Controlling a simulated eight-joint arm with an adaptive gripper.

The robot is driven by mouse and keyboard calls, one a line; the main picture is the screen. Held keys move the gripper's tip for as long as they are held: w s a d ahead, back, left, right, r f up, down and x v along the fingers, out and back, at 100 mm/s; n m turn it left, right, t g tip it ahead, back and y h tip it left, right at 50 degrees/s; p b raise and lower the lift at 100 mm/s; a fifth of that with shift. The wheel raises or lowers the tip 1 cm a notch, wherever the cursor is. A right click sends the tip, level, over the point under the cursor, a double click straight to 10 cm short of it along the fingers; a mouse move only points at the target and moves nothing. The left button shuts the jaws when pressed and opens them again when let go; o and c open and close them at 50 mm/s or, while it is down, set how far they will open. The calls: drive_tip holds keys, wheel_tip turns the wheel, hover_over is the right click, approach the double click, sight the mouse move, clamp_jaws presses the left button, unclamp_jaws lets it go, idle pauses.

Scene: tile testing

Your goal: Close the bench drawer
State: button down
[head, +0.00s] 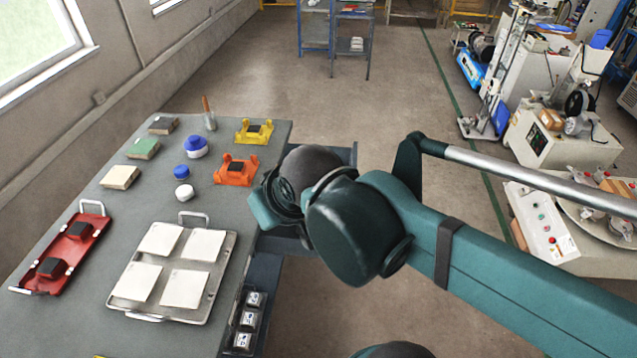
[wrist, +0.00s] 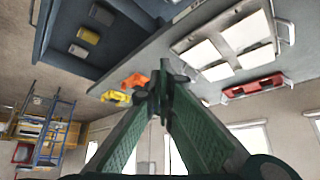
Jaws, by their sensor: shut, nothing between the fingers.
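The bench drawer (head: 347,153) stands open, sticking out from the right side of the grey bench (head: 75,190) in the head view. My arm covers much of it there. In the wrist view the dark blue-grey drawer (wrist: 43,32) is at the upper left, with a yellow block and paler blocks inside. My gripper (wrist: 163,86) is shut and empty, its fingertips together in the middle of the wrist view. In the head view the fingertips are hidden behind my wrist, near the bench's right edge. I cannot tell whether they touch the drawer.
On the bench are a tray with white tiles (head: 213,288), a red tray (head: 83,226), orange (head: 236,178) and yellow (head: 254,138) holders, and a blue-lidded jar (head: 195,150).

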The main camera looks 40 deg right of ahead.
drive_tip(key=w+d+f+m+g, duration=0.2)
drive_tip(key=w+d+m, duration=0.65)
drive_tip(key=d, duration=0.55)
drive_tip(key=w+d+f+m+g, duration=0.2)
drive_tip(key=w+d+m, duration=0.6)
drive_tip(key=d, duration=0.5)
drive_tip(key=s+d+f+m+y, duration=0.1)
drive_tip(key=d+f+m, duration=0.2)
drive_tip(key=d+f, duration=0.3)
drive_tip(key=s+d+f+m+y, duration=0.1)
drive_tip(key=d+f+m, duration=0.3)
drive_tip(key=d, duration=1.1)
drive_tip(key=s+d+f+m+y, duration=0.1)
drive_tip(key=d+f+m, duration=0.2)
drive_tip(key=d+f, duration=0.6)
drive_tip(key=shift+s+d+f, duration=0.15)
drive_tip(key=shift+s+d, duration=0.05)
drive_tip(key=shift+d, duration=0.85)
drive_tip(key=shift+f+m, duration=0.1)
drive_tip(key=shift+m, duration=0.15)
drive_tip(key=w+a+f+b, duration=0.3)
drive_tip(key=w+a+f, duration=0.2)
drive_tip(key=f, duration=0.4)
drive_tip(key=shift+w+a, duration=0.25)
